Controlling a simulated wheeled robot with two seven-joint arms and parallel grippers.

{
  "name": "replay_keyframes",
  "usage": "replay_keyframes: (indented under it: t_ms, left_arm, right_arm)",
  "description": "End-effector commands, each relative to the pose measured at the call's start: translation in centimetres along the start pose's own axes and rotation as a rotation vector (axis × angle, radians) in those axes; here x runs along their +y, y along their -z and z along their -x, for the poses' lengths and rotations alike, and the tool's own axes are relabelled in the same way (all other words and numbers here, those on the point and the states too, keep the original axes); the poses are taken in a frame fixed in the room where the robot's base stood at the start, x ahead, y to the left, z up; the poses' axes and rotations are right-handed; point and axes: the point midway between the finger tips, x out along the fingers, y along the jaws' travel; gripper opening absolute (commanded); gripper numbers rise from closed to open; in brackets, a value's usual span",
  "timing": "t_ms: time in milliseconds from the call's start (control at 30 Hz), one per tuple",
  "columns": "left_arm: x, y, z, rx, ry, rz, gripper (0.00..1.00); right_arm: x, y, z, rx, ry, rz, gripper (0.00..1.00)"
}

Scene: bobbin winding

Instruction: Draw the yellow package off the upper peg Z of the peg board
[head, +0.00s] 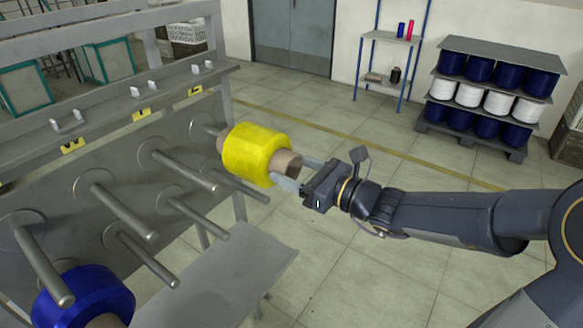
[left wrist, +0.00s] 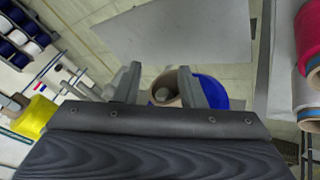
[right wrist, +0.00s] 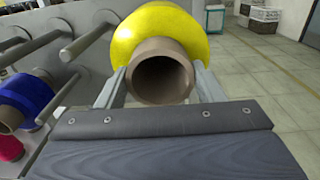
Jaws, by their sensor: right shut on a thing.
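The yellow package (head: 255,153) on its brown tube is at the upper peg at the far right end of the peg board (head: 75,225). My right gripper (head: 290,180) is shut on the near end of the tube. In the right wrist view the tube's open end (right wrist: 161,78) lies between the fingers (right wrist: 160,88), with the yellow winding behind it and a dark bore. The package hides most of the peg, so I cannot tell how much of it is inside the tube. My left gripper (left wrist: 160,88) shows only in its wrist view, open, its fingers apart.
A blue package (head: 85,295) is at the lower left of the board. Several bare pegs (head: 120,210) jut toward me, one just below the yellow package. A grey shelf (head: 220,275) lies below. Open floor (head: 350,250) is at the right; a bobbin rack (head: 480,95) stands far back.

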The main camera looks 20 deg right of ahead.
Motion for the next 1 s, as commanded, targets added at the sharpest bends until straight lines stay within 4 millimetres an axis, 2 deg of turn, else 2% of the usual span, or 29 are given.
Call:
replay_keyframes:
  t_ms: [267, 1000]
  left_arm:
    - [0.0, 0.1, 0.1, 0.000, 0.000, 0.000, 0.36]
    - [0.3, 0.4, 0.7, 0.000, 0.000, 0.000, 0.36]
  right_arm:
    - [-0.1, -0.3, 0.4, -0.006, 0.000, 0.003, 0.07]
    - [0.0, -0.2, 5.3, -0.005, 0.001, 0.002, 0.07]
